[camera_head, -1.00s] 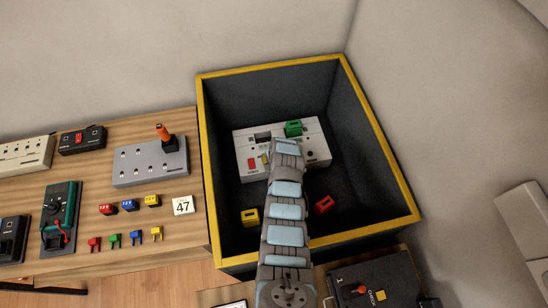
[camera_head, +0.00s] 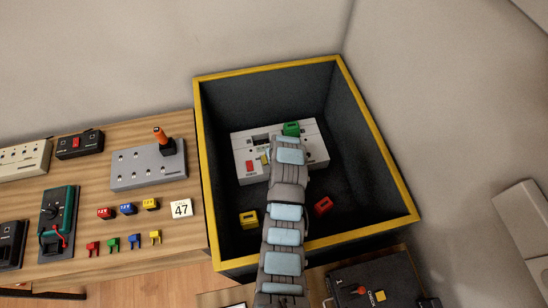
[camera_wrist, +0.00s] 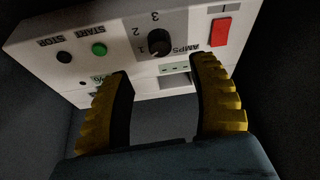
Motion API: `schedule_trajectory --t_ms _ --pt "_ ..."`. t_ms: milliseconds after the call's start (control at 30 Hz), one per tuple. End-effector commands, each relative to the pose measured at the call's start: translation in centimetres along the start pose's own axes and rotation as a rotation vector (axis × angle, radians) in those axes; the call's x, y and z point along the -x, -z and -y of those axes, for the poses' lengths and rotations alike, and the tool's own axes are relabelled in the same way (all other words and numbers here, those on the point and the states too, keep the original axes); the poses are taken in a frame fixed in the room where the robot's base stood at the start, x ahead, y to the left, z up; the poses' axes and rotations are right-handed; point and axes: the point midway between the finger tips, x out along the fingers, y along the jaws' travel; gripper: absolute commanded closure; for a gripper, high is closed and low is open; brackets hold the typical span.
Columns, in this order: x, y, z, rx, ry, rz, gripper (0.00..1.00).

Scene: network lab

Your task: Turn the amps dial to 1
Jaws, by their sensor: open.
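The amps dial (camera_wrist: 160,44) is a black round knob on the white panel in the wrist view, with the numbers 1, 2 and 3 around its left and upper side. I cannot clearly tell which number it points to. My gripper (camera_wrist: 163,68) is open, its two yellow ridged fingers on either side just below the dial, with nothing between them. I see no contact with the dial. In the head view the white panel box (camera_head: 309,150) lies inside the dark bin, and my arm hides the dial and most of my gripper there.
The same panel carries a green START button (camera_wrist: 99,48), a black STOP button (camera_wrist: 64,57) and a red switch (camera_wrist: 221,32). The deep bin has a yellow rim (camera_head: 206,160). Green (camera_head: 291,129), yellow (camera_head: 249,219) and red (camera_head: 323,205) blocks are in the bin.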

Motion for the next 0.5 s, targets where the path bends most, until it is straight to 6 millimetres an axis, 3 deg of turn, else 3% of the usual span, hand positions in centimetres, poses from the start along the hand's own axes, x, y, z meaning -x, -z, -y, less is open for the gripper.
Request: schedule_trajectory --t_ms 200,500 --pt "2.0 0.0 0.0 0.000 0.000 0.000 0.40" --pt "3.3 0.0 0.0 0.001 0.000 -0.001 0.40"
